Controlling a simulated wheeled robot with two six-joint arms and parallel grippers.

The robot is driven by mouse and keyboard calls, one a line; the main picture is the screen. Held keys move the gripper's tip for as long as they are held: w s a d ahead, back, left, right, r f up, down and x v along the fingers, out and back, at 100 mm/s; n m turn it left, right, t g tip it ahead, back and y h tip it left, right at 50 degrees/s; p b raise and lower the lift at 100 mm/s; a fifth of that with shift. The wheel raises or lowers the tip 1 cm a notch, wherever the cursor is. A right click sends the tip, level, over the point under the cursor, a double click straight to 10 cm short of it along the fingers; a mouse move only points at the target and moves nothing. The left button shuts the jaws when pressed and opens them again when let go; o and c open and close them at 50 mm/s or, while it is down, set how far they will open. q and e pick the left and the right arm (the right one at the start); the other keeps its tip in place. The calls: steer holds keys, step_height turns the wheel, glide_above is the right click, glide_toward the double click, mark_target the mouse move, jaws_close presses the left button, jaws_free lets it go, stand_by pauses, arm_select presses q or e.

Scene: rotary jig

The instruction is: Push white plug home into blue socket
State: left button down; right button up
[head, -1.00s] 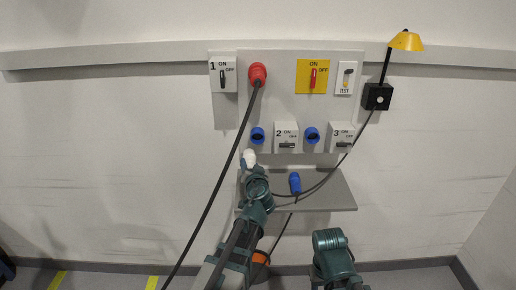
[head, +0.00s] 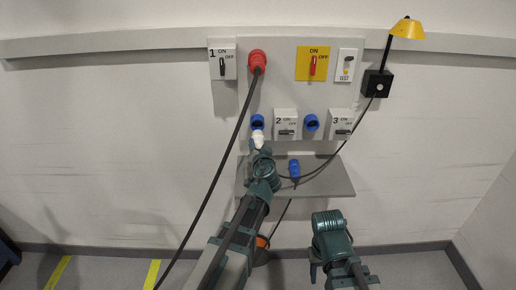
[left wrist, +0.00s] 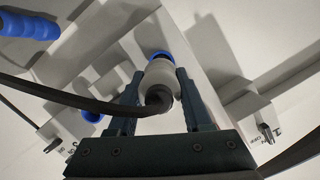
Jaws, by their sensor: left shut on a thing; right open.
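The white plug (head: 258,139) is held in my left gripper (head: 257,146), just below the left blue socket (head: 257,122) in the head view. In the left wrist view the white plug (left wrist: 159,80) sits between the two fingers with its black cable trailing left. A blue rim (left wrist: 160,54) shows directly behind the plug. Plug and socket look lined up and very close; I cannot tell how deep the plug sits. My right gripper (head: 318,268) is low at the right, open and empty, away from the panel.
A grey shelf (head: 325,187) below the panel carries a blue plug (head: 294,168). A second blue socket (head: 312,122) lies right of switch box 2 (head: 285,122). A red plug (head: 257,62) has a thick black cable hanging down left of my arm. A yellow lamp (head: 407,28) stands at right.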

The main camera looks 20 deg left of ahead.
mark_target(261, 144)
arm_select(q)
steer(key=shift+d+r+x, duration=0.1)
steer(key=shift+r+x, duration=0.1)
steer(key=shift+x, duration=0.95)
steer(key=shift+d+r+x, duration=0.1)
steer(key=shift+r+x, duration=0.15)
steer(key=shift+x, duration=0.95)
steer(key=shift+d+r+x, duration=0.1)
steer(key=shift+r+x, duration=0.1)
steer(key=shift+x, duration=0.85)
steer(key=shift+d+r+x, duration=0.1)
steer(key=shift+r+x, duration=0.1)
steer(key=shift+x, duration=0.9)
steer(key=shift+c, duration=1.2)
jaws_free()
steer(key=shift+w, duration=0.15)
steer(key=shift+d, duration=0.1)
steer(key=p+v, duration=0.2)
steer(key=v, duration=1.2)
steer(key=shift+p, duration=0.3)
steer(key=shift+f, duration=0.1)
